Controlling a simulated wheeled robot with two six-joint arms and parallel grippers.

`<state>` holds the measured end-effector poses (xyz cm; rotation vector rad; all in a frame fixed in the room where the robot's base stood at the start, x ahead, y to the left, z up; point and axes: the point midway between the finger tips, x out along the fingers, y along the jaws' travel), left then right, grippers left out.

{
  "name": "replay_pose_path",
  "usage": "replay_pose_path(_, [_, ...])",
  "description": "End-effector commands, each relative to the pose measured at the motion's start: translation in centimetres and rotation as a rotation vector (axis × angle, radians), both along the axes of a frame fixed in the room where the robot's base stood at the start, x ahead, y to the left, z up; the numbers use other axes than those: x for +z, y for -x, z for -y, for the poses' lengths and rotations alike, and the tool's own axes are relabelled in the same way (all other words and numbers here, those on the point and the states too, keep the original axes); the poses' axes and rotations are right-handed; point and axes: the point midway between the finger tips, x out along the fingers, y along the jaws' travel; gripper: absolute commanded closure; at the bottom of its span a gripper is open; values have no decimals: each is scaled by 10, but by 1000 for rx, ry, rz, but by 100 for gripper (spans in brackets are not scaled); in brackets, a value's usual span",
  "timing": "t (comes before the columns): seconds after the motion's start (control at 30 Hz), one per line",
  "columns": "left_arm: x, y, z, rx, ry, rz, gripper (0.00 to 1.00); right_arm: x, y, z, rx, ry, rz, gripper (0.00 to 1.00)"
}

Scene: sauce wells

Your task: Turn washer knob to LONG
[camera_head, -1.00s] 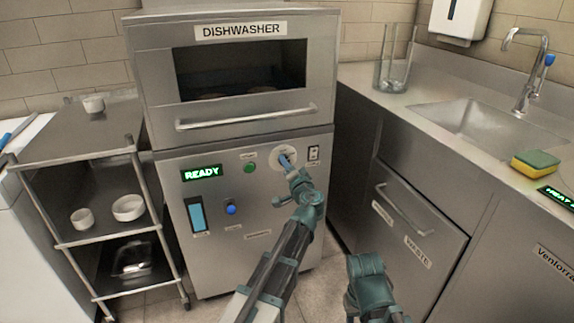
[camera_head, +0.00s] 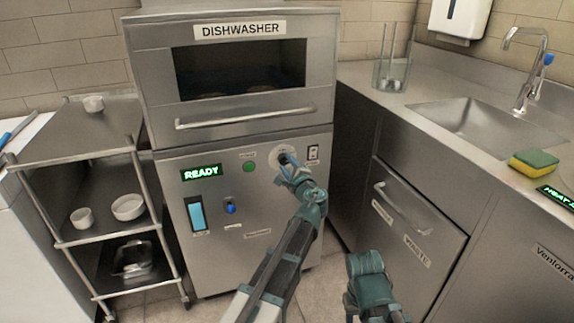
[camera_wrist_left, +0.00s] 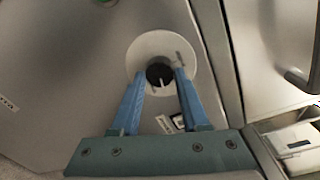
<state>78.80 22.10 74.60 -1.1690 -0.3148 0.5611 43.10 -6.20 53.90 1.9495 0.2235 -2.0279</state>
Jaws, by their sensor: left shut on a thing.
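The washer knob (camera_wrist_left: 159,74) is a small black round knob with a white pointer line, on a pale round dial plate (camera_wrist_left: 147,46). In the left wrist view its line points down and slightly right. The dial plate also shows in the head view (camera_head: 277,154) on the dishwasher front, partly covered by my gripper. My left gripper (camera_head: 287,160) is at the knob; its blue fingers stand on either side of it in the wrist view (camera_wrist_left: 160,77), shut on it. The dial lettering is too small to read. A teal part of my right arm shows at bottom; its fingers are not visible.
The dishwasher (camera_head: 240,220) has a lit READY display (camera_head: 201,172), a green button (camera_head: 249,167) and a blue-tipped switch (camera_head: 231,208). A cart (camera_head: 95,155) with white bowls stands left. A counter with a sink (camera_head: 485,125) and sponge (camera_head: 535,162) is at right.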

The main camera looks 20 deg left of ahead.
Motion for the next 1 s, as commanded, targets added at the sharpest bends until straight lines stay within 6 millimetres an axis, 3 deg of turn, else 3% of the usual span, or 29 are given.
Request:
replay_pose_path(0.5, [-2,0,1,0,-376,-256,100,-4,0,0,1,0,0,50])
replay_pose_path(1.0, [-2,0,1,-1,-562,-383,100,-5,0,0,1,-1,0,50])
